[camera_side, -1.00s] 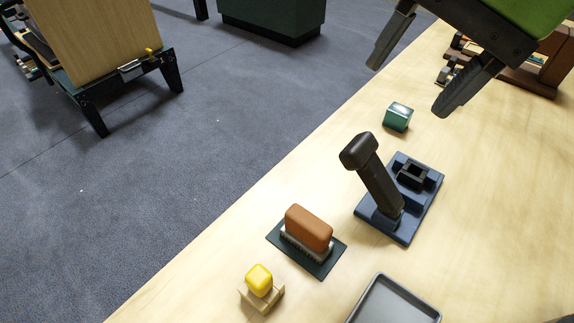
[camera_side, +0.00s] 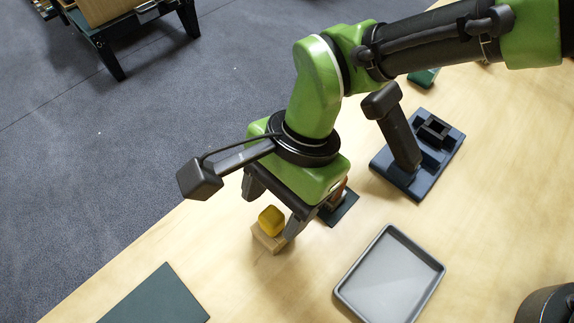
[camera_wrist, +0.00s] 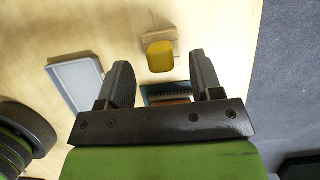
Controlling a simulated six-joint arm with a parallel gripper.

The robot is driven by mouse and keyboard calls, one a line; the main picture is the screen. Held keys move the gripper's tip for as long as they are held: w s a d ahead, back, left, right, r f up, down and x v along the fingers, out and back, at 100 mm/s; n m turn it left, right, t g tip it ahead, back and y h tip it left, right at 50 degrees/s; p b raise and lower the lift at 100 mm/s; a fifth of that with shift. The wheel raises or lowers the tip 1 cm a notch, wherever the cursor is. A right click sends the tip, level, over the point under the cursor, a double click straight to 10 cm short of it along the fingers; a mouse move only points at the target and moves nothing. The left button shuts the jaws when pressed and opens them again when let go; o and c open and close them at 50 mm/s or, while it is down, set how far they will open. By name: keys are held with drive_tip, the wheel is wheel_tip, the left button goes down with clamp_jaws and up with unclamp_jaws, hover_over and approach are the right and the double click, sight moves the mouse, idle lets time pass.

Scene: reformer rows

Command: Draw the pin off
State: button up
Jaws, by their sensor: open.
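A yellow rounded knob, which looks like the pin's head (camera_side: 271,220), sits upright on a pale wooden block (camera_side: 268,242). In the wrist view the knob (camera_wrist: 160,56) shows just past my fingertips, and the block (camera_wrist: 157,37) lies behind it. Any shaft inside the block is hidden. My gripper (camera_side: 273,208) points down with its fingers spread, one to each side of the knob in the side view. In the wrist view my gripper (camera_wrist: 160,66) is open and empty, with clear gaps beside the knob.
A brown brush (camera_side: 338,190) on a dark mat is close behind my gripper, partly hidden. A black-handled tool (camera_side: 398,135) stands tilted on a blue base (camera_side: 440,155). A grey tray (camera_side: 390,278) and a dark green sheet (camera_side: 155,298) lie flat at the front.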

sight(271, 215)
drive_tip(key=shift+x, duration=1.35)
drive_tip(key=c, duration=1)
drive_tip(key=shift+r, duration=3)
